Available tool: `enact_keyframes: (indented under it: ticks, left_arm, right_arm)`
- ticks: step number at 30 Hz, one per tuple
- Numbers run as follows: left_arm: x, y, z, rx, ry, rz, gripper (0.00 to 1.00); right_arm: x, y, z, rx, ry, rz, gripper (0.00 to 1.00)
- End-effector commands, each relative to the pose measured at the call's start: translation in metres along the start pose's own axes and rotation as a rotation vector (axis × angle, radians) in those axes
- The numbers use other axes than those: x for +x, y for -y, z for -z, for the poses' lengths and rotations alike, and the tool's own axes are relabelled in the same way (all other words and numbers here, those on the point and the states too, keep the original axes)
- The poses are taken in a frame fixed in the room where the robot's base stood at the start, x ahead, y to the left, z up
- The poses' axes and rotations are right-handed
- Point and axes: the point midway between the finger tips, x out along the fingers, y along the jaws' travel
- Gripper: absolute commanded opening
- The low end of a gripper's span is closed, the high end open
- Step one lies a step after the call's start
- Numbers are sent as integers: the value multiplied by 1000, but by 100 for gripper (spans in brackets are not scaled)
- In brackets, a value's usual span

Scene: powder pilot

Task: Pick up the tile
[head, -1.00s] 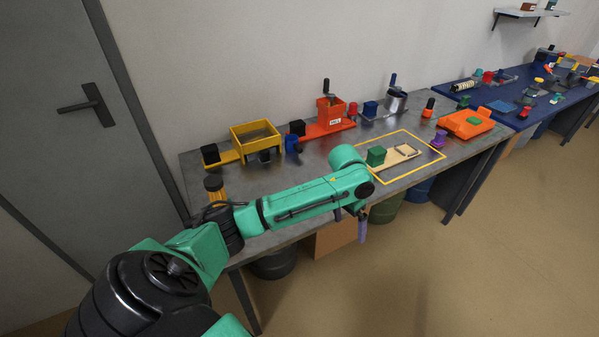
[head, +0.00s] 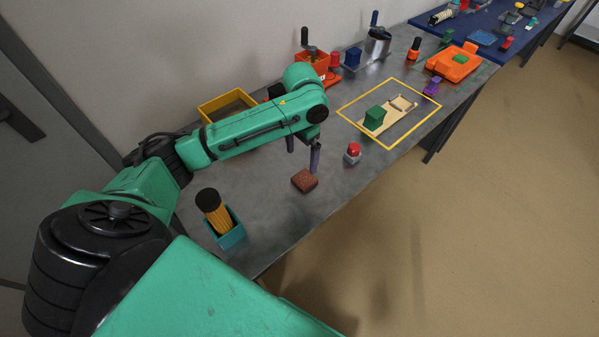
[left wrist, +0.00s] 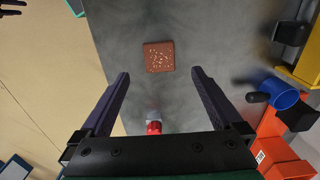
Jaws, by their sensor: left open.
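The tile (head: 304,181) is a small reddish-brown speckled square lying flat on the grey table near its front edge. In the left wrist view the tile (left wrist: 159,56) shows whole, beyond the fingertips and roughly midway between them. My left gripper (head: 303,155) is over the table, just behind and above the tile in the head view. Its two purple fingers stand wide apart, with nothing between them; the gap also shows in the left wrist view (left wrist: 159,75). The gripper is apart from the tile. My right gripper is not in view.
A red-topped button (head: 353,153) stands right of the tile. A teal holder (head: 229,236) with an orange, black-topped item stands to the left. A yellow tray (head: 221,112) and orange machine (head: 331,77) are behind. A yellow outline (head: 365,132) surrounds a wooden board and green block.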

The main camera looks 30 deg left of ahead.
Motion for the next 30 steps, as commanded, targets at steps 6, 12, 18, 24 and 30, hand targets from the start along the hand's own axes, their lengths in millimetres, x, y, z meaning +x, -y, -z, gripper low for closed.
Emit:
enact_keyframes:
  ticks: [6, 12, 18, 24, 30]
  left_arm:
    - [47, 0, 0, -1, 2, 0, 100]
    - [76, -1, 5, -1, 2, -1, 100]
    - [104, -1, 6, 1, -1, 1, 100]
    - [105, -1, 6, 1, -2, 1, 88]
    - [105, -1, 6, 1, -2, 1, 16]
  right_arm:
    - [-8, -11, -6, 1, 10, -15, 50]
    - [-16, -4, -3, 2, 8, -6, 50]
    - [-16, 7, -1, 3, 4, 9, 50]
    - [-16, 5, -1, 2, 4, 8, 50]
    - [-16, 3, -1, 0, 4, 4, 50]
